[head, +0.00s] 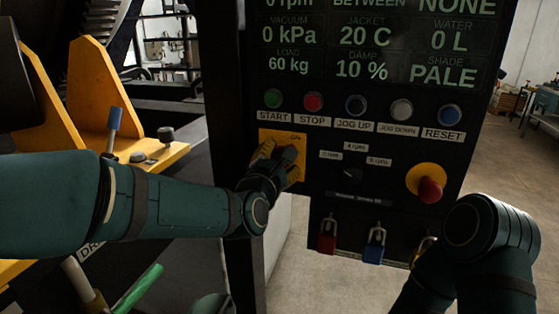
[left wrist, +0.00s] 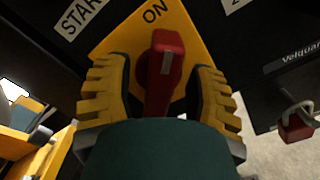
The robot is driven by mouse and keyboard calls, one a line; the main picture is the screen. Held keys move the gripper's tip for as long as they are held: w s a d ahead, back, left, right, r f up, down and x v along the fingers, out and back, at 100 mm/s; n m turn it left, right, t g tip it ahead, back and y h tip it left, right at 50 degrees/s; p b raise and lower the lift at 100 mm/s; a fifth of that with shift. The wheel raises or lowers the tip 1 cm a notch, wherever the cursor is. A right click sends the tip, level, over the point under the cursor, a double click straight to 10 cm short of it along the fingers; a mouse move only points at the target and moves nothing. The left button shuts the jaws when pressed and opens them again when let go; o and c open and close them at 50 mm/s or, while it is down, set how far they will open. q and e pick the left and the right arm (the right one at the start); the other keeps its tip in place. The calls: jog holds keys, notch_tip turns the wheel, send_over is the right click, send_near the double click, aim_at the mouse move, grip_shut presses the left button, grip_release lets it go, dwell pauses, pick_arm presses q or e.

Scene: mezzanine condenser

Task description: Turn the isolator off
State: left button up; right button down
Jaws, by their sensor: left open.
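The isolator is a red rotary handle (left wrist: 162,70) on a yellow plate (left wrist: 118,35) marked ON. In the left wrist view the handle lies roughly in line with the ON mark. In the head view the yellow plate (head: 298,137) is on the black control panel, and my gripper hides the handle. My left gripper (head: 272,155) is at the plate. In the left wrist view its yellow fingers (left wrist: 165,90) are open, one on each side of the handle, with gaps visible. My right arm is at the lower right of the head view; its gripper is not seen.
Above the plate is a row of buttons, including green START (head: 273,98) and red STOP (head: 313,102). A selector knob (head: 352,177) and a red emergency stop (head: 430,189) are to its right. Padlocks, one red (head: 327,240) and one blue (head: 374,249), hang below.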

pick_arm(q)
grip_shut()
